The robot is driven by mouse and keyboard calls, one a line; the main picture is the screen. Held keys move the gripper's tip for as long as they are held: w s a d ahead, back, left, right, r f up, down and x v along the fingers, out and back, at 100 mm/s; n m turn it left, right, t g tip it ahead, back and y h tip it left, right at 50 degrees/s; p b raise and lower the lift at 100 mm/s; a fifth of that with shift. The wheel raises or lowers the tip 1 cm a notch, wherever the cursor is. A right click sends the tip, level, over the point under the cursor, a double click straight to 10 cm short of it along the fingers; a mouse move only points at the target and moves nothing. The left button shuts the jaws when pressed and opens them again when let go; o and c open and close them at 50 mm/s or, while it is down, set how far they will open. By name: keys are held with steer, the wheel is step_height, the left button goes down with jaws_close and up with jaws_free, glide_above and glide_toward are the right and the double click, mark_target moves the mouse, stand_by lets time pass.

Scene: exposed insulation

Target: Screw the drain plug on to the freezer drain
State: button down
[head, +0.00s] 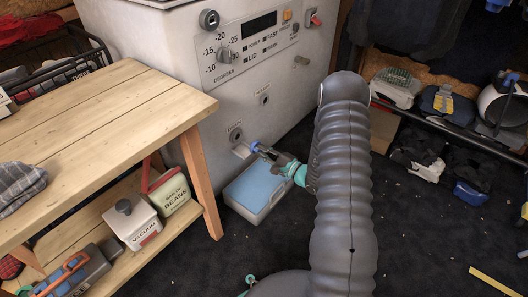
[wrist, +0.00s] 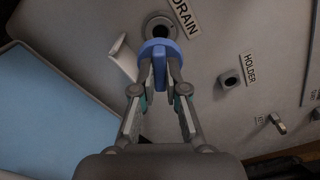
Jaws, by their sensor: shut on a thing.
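The freezer (head: 190,60) is a large white chest with a control panel. Its drain (head: 236,137) is a dark round opening low on the front wall; it shows in the wrist view (wrist: 158,27) beside the DRAIN label. My gripper (head: 262,149) is shut on the blue drain plug (head: 254,146). In the wrist view the fingertips (wrist: 160,66) pinch the plug (wrist: 158,50), which sits just below the drain opening and overlaps its lower rim. The opening's dark middle is still visible, so the plug is not in it. Whether they touch, I cannot tell.
A white spout (wrist: 122,58) sticks out left of the plug. The empty holder (wrist: 231,78) is to the right. A tray with a light blue surface (head: 258,187) lies on the floor below. A wooden table (head: 110,95) stands left; a shelf (head: 450,120) stands right.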

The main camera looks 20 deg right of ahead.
steer(key=shift+f+b, duration=0.1)
steer(key=shift+b, duration=0.3)
steer(key=shift+x, duration=2.85)
steer(key=shift+x, duration=1.25)
steer(key=c, duration=1.1)
jaws_free()
steer(key=v, duration=1.2)
